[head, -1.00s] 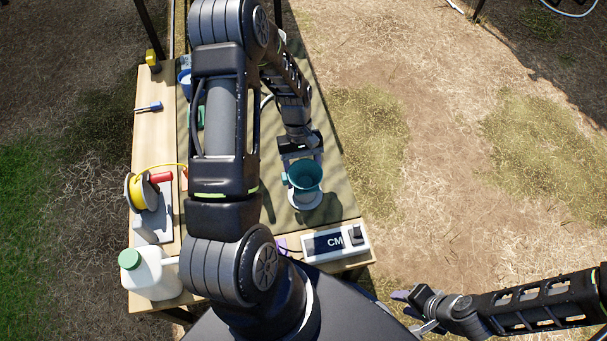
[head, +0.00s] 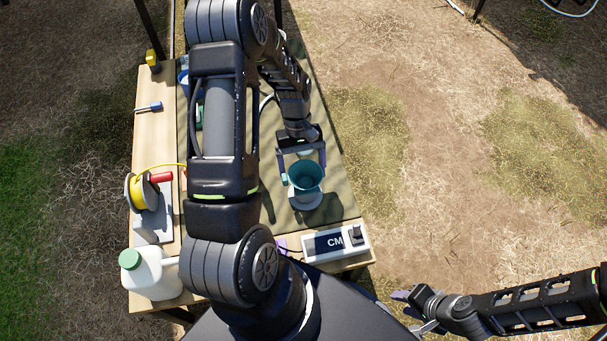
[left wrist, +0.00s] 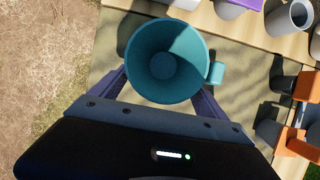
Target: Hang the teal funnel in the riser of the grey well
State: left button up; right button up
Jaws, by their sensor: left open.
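The teal funnel (head: 306,172) stands mouth up near the right edge of the bench, with a small tab on its side. In the left wrist view the funnel (left wrist: 163,62) shows its round mouth and its tab. A pale grey round piece (head: 304,201) shows beneath it; I cannot tell whether this is the grey well's riser or how the funnel's stem sits in it. My left gripper (head: 301,168) is open, its fingers apart on either side of the funnel's far part. My right gripper (head: 422,312) is away from the bench at the lower right, its jaws unclear.
A white meter box (head: 335,242) lies at the bench's front right. A white jug with green cap (head: 152,274) and a yellow reel (head: 141,191) stand at the left. A blue container (head: 184,80) is partly hidden behind my left arm. Bare ground (head: 430,150) lies right of the bench.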

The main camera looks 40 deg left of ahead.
aim_at(302, 161)
pick_arm(q)
jog(key=v, duration=0.6)
jog(key=shift+p, duration=0.35)
jog(key=shift+f, duration=0.1)
pick_arm(e)
jog(key=shift+r, duration=0.45)
jog(key=shift+r, duration=0.1)
